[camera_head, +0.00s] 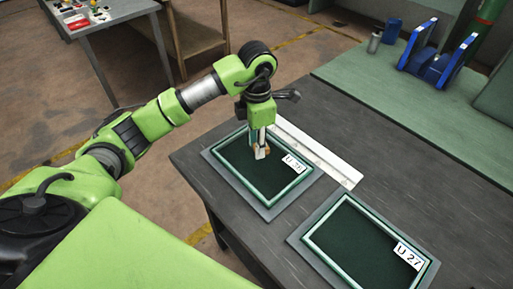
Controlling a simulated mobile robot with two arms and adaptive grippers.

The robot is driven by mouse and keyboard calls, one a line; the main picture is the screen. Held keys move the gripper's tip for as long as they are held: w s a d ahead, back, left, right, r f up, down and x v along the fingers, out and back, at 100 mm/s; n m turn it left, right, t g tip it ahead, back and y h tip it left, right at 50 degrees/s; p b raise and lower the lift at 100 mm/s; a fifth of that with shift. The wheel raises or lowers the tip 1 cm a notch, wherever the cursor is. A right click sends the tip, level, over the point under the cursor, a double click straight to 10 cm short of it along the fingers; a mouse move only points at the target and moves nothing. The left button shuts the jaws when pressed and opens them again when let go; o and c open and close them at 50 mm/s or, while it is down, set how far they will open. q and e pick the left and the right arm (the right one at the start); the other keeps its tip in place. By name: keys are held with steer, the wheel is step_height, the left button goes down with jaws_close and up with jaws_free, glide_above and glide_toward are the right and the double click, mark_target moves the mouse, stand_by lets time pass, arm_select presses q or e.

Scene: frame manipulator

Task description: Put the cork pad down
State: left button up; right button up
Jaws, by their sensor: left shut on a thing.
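The pad is mostly hidden by the fingers. I cannot tell whether it touches the tray floor. My right gripper is not in view.
A second green-rimmed tray, labelled U 27 (408,256), lies at the front right of the dark table (395,170). A white strip (315,152) lies behind the left tray. Blue holders (455,62) and a grey cylinder (374,43) stand on the green bench at the back right.

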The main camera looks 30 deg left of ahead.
arm_select(q)
steer(key=shift+w+a+f, duration=0.25)
steer(key=shift+w+f, duration=0.1)
steer(key=shift+f, duration=0.2)
step_height(320, 180, down, 3)
steer(key=shift+w+a+p, duration=0.1)
steer(key=shift+w+p, duration=0.05)
steer(key=shift+p, duration=0.9)
steer(key=shift+f, duration=0.2)
steer(key=shift+f, duration=0.1)
steer(key=shift+f+b, duration=0.2)
steer(key=shift+b, duration=0.15)
steer(key=o, duration=0.7)
steer(key=shift+r, duration=0.15)
